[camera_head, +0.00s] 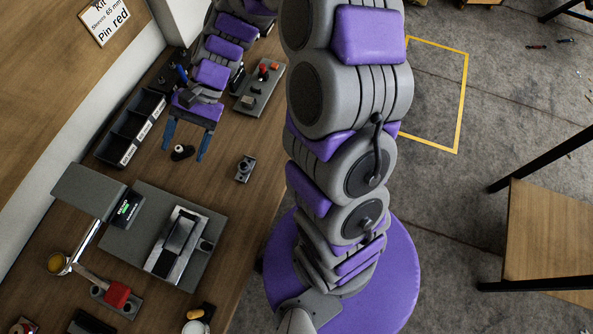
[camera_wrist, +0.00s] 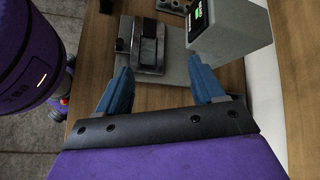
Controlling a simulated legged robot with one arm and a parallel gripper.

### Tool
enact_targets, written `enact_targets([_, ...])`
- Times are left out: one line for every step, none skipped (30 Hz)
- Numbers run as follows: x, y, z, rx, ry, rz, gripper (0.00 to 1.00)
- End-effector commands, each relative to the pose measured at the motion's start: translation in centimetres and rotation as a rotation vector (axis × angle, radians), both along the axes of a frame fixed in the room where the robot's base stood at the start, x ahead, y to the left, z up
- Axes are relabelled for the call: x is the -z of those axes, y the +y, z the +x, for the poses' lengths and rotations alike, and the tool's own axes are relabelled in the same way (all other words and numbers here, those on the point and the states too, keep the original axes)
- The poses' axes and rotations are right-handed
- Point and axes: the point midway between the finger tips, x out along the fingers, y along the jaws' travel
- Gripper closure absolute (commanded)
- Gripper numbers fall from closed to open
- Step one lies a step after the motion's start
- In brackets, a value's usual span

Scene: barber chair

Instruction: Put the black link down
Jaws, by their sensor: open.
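My gripper (camera_head: 186,151) is over the workbench in the head view, its two blue fingers spread apart. It is open in the wrist view too (camera_wrist: 160,68), with nothing visible between the fingers there. A small dark piece with a pale round part, which looks like the black link (camera_head: 181,153), shows between the fingertips in the head view. It appears apart from both fingers; I cannot tell whether it rests on the bench. I cannot make it out in the wrist view.
A grey fixture (camera_head: 205,243) with a metal block and a small screen unit (camera_head: 128,207) stand on the workbench (camera_head: 240,213). Black bins (camera_head: 132,130) are at left, a grey tool plate (camera_head: 258,90) behind. A small grey block (camera_head: 244,168) sits right of the gripper, with bare wood around it.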

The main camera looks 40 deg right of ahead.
Motion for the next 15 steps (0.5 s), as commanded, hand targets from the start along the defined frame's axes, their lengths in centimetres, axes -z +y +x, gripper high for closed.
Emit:
enact_targets([-1.0, -0.1, -1.5, -0.048, -0.038, -0.028, 0.32])
enact_targets([-1.4, -0.3, -2.3, -0.077, -0.058, -0.047, 0.32])
enact_targets([-1.9, -0.6, -3.4, -0.113, -0.087, -0.073, 0.32])
enact_targets([-2.2, -0.8, -4.2, -0.14, -0.106, -0.091, 0.32])
enact_targets([-2.6, -1.1, -5.1, -0.167, -0.125, -0.11, 0.32])
enact_targets([-3.0, -1.5, -6.2, -0.202, -0.149, -0.138, 0.32])
enact_targets([-3.2, -1.8, -7.1, -0.228, -0.165, -0.159, 0.32])
enact_targets([-3.5, -2.2, -7.8, -0.253, -0.185, -0.18, 0.32])
enact_targets([-3.8, -2.7, -8.8, -0.285, -0.208, -0.208, 0.32])
enact_targets([-4.0, -3.2, -9.6, -0.308, -0.226, -0.23, 0.32])
enact_targets([-4.3, -3.6, -10.4, -0.331, -0.243, -0.253, 0.32])
enact_targets([-4.4, -4.3, -11.4, -0.361, -0.261, -0.283, 0.32])
enact_targets([-4.6, -4.8, -12.2, -0.383, -0.277, -0.306, 0.32])
enact_targets([-4.8, -5.3, -12.9, -0.404, -0.294, -0.328, 0.32])
enact_targets([-5.0, -6.0, -13.8, -0.431, -0.312, -0.361, 0.32])
